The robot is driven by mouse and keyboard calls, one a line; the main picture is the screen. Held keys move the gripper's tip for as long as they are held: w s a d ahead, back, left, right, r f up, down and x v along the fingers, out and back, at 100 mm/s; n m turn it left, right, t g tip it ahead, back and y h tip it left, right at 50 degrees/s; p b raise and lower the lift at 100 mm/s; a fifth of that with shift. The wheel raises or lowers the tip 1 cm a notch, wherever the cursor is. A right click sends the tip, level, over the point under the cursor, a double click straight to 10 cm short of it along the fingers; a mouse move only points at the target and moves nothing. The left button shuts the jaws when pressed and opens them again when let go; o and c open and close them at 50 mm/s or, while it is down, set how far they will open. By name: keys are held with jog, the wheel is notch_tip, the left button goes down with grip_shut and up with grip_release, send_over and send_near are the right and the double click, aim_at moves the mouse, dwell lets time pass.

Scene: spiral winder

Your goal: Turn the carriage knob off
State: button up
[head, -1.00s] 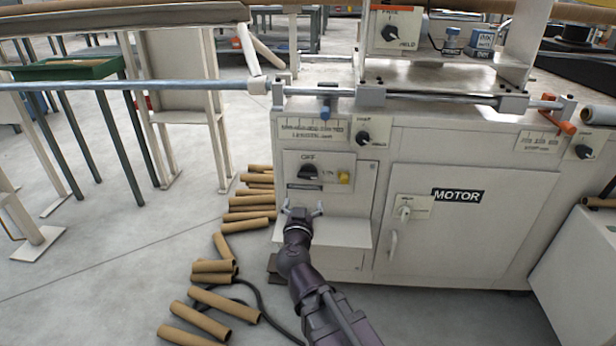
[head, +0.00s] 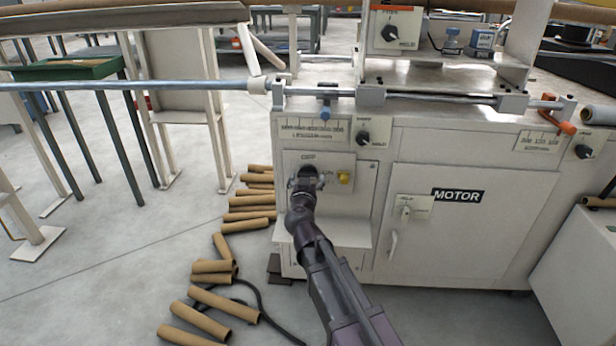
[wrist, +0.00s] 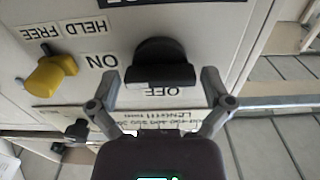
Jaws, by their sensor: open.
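A black rotary knob (wrist: 160,55) sits on a pale panel with an OFF label and an ON label. A black nameplate (wrist: 175,3) is cut off at the top edge of the wrist view, so its name cannot be read. In the head view the knob (head: 308,171) shows only partly behind my gripper (head: 306,184). My gripper (wrist: 160,80) is open in the wrist view, one finger on each side of the knob, with gaps visible. Which label the knob points to is not clear.
A yellow knob (wrist: 50,75) with HELD and FREE labels is close beside the black knob; it also shows in the head view (head: 344,177). A ledge (head: 350,234) juts out below the panel. Cardboard tubes (head: 224,304) lie on the floor to the left.

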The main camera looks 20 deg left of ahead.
jog(key=shift+w, duration=0.2)
jog(key=shift+c, duration=0.4)
jog(key=c, duration=0.8)
